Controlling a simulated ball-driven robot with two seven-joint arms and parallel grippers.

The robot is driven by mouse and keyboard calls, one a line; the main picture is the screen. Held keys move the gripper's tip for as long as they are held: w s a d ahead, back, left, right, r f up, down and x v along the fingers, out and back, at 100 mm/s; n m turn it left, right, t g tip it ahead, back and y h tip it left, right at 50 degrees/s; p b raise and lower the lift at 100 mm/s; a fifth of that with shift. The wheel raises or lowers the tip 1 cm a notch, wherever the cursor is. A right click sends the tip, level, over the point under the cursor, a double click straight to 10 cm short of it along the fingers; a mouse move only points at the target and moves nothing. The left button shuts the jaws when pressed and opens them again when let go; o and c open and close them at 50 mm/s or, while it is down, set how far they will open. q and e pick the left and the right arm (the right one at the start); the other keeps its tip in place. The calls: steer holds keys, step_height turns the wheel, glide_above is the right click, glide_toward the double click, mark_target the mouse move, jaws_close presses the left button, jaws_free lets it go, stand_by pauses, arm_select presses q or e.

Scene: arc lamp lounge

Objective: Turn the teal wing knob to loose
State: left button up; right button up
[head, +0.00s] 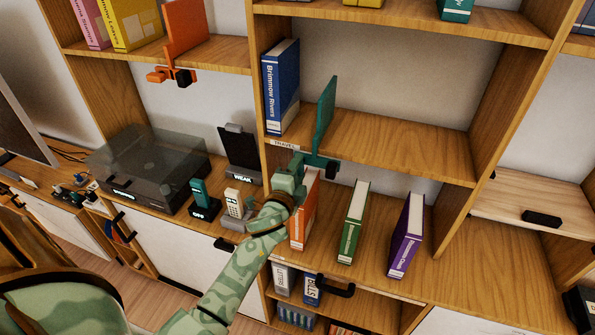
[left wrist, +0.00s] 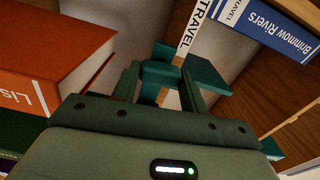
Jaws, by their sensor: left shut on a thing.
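A teal upright divider (head: 325,110) stands on the middle shelf, with its clamp at the shelf's front edge and a dark part (head: 332,168) to the right. My left gripper (head: 301,163) reaches up to the left side of this clamp. In the left wrist view the teal wing knob (left wrist: 159,74) sits between the two fingers of my left gripper (left wrist: 160,88), which are shut on it. The fingers partly hide the knob, and I cannot read its turn setting. My right gripper is not in view.
An orange divider (head: 185,28) with its own knob is clamped higher left. A blue book (head: 281,88) stands left of the teal divider. Orange (head: 304,212), green (head: 354,222) and purple (head: 406,236) books stand below, close to my left gripper. A turntable (head: 150,165) sits left.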

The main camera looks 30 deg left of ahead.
arm_select(q)
steer(key=shift+m, duration=0.6)
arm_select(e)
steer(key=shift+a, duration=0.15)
arm_select(q)
steer(key=o, duration=1)
steer(key=shift+w, duration=0.1)
steer(key=shift+a+f, duration=0.1)
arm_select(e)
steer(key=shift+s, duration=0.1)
